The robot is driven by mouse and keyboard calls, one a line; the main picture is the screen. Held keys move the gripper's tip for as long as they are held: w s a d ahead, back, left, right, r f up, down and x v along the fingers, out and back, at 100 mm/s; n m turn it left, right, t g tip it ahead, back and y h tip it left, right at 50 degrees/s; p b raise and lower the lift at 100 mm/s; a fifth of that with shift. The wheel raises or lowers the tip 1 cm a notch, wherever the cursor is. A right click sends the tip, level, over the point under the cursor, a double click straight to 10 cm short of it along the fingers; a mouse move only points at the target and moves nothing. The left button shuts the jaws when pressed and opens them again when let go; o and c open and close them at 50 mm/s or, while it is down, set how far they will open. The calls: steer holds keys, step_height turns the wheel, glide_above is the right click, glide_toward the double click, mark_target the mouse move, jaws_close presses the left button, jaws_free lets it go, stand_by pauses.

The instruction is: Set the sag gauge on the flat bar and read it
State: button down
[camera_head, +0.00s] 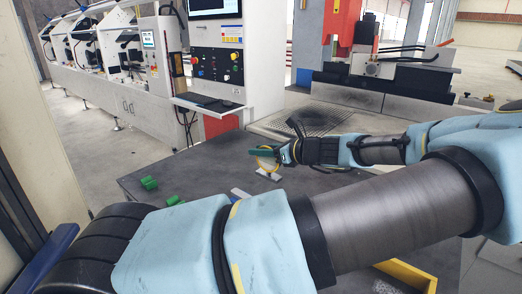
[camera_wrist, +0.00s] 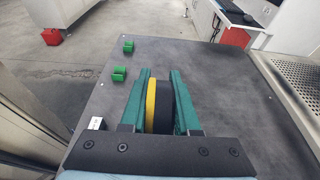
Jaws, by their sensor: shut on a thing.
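My gripper (camera_wrist: 160,85) is shut on a round gauge with a yellow rim and a dark back (camera_wrist: 164,105), held between its two green fingers. In the head view the gauge shows as a yellow ring (camera_head: 267,164) at my gripper (camera_head: 270,153), above the dark table. A pale flat piece (camera_head: 268,175) shows just under the ring; I cannot tell whether it belongs to the gauge. I cannot make out the flat bar for certain. The gauge's face is not readable in either view.
Green blocks (camera_head: 148,183) stand on the left of the dark table (camera_head: 207,170); they also show in the wrist view (camera_wrist: 120,74). A small white block (camera_wrist: 97,123) lies at the lower left. A yellow-edged tray (camera_head: 408,275) is at the front right. Machines stand behind.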

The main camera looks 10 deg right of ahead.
steer(key=shift+r+p, duration=2.4)
steer(key=shift+r, duration=0.2)
steer(key=shift+f, duration=0.15)
